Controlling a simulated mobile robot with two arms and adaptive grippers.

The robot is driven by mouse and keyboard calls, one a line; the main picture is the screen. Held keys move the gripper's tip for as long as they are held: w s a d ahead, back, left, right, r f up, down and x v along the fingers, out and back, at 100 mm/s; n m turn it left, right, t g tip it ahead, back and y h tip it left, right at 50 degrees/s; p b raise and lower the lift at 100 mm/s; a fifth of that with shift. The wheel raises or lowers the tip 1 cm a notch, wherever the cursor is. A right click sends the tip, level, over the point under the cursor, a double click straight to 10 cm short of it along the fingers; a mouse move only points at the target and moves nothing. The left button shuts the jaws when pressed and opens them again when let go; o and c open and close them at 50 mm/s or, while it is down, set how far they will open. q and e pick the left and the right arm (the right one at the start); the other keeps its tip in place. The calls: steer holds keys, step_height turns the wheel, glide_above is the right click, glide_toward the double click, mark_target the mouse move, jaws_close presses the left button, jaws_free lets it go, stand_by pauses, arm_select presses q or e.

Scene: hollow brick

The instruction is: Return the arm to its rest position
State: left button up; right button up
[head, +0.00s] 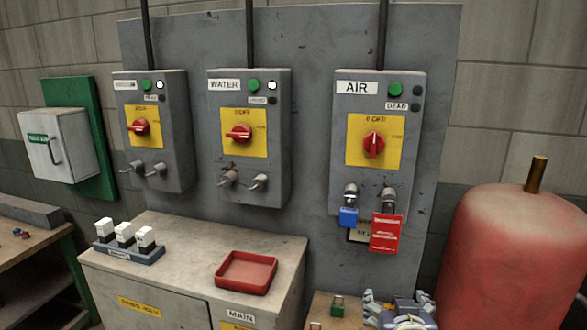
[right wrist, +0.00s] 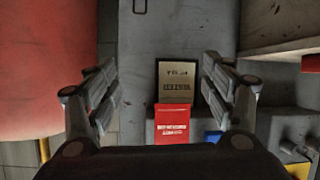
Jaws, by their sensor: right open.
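My right gripper (head: 396,297) shows at the bottom edge of the head view, below the AIR box (head: 351,190). Its fingers are apart and empty, also in the right wrist view (right wrist: 160,85). A blue padlock (head: 348,217) hangs from the AIR box's left hasp and a red tag (head: 386,233) from its right one. The AIR handle (head: 374,143) stands upright. My left gripper is out of view.
The WATER box (head: 249,180) and another box (head: 170,178) hang to the left. A red tray (head: 247,272) and a rack of white-topped items (head: 128,253) sit on the cabinet. A green padlock (head: 337,306) lies near my gripper. A red tank (head: 510,250) stands right.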

steer(key=s+f+n+g+y, duration=0.2)
steer(key=s+f+g, duration=0.3)
steer(key=s+f, duration=0.85)
steer(key=s+f+n+g+y, duration=0.1)
steer(key=s+f+g, duration=0.4)
steer(key=s+f, duration=0.85)
steer(key=s+f+b, duration=0.1)
steer(key=s+f, duration=0.1)
steer(key=f, duration=0.9)
steer(key=s+f+b, duration=0.1)
steer(key=s+f, duration=0.1)
steer(key=f, duration=1)
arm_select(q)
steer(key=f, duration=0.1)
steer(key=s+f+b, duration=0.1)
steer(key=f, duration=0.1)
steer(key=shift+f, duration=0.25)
arm_select(e)
steer(key=s+d+f+g, duration=0.2)
steer(key=s+d+f, duration=0.1)
steer(key=s+f, duration=1.4)
steer(key=shift+f+n, duration=0.4)
steer(key=shift+f, duration=0.55)
steer(key=shift+d, duration=0.1)
